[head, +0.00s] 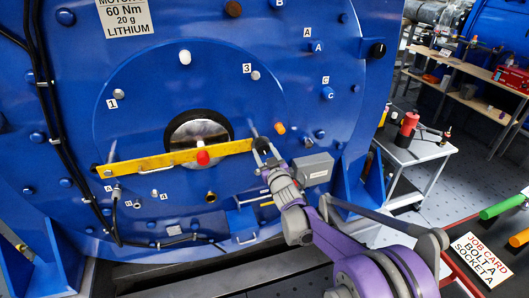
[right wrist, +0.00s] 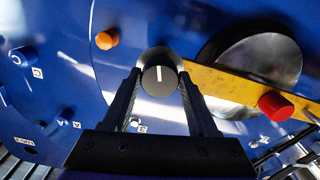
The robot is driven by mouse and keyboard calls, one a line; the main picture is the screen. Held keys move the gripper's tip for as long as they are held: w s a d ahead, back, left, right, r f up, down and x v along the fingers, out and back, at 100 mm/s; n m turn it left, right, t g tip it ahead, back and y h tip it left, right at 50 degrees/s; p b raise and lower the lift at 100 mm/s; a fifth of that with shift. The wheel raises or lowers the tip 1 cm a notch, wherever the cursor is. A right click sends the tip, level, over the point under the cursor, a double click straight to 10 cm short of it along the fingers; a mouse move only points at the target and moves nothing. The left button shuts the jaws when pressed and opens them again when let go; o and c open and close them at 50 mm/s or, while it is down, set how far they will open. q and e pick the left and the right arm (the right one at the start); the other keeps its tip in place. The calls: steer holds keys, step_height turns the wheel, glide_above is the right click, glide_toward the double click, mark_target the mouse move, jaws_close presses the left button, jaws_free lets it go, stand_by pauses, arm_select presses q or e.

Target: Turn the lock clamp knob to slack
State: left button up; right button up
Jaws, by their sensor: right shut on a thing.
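The lock clamp knob (right wrist: 158,80) is a round dark knob with a white pointer line. It sits at the end of a yellow bar (right wrist: 225,83) and lies between the fingertips of my right gripper (right wrist: 158,85), which is shut on it. In the right wrist view the white line stands nearly upright. In the head view the yellow bar (head: 150,163) crosses the blue motor face, and my right gripper (head: 264,150) is at its right end, mostly hiding the knob. My left gripper is not in view.
A red knob (head: 203,158) is on the bar and an orange plug (head: 279,128) is just right of the gripper. A grey box (head: 313,169) is close below right. Black cables (head: 50,110) run down the left. A side table (head: 415,152) stands at the right.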

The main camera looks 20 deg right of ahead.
steer(key=n, duration=0.5)
steer(key=shift+n+p, duration=0.3)
steer(key=shift+p, duration=0.05)
steer(key=n, duration=0.4)
steer(key=shift+r+p, duration=0.1)
steer(key=shift+p, duration=0.3)
steer(key=n+p, duration=0.1)
steer(key=n, duration=0.4)
steer(key=shift+n, duration=0.4)
steer(key=n+p, duration=0.1)
steer(key=n, duration=0.3)
steer(key=shift+n, duration=0.3)
steer(key=n+p, duration=0.1)
steer(key=n, duration=0.2)
steer(key=shift+r+n+p, duration=0.1)
steer(key=shift+n+p, duration=0.2)
steer(key=shift+p, duration=0.05)
steer(key=n+p, duration=0.1)
steer(key=n, duration=0.1)
steer(key=shift+n, duration=0.4)
steer(key=n+p, duration=0.2)
steer(key=n, duration=0.1)
steer(key=shift+n+p, duration=0.6)
steer(key=shift+n, duration=0.6)
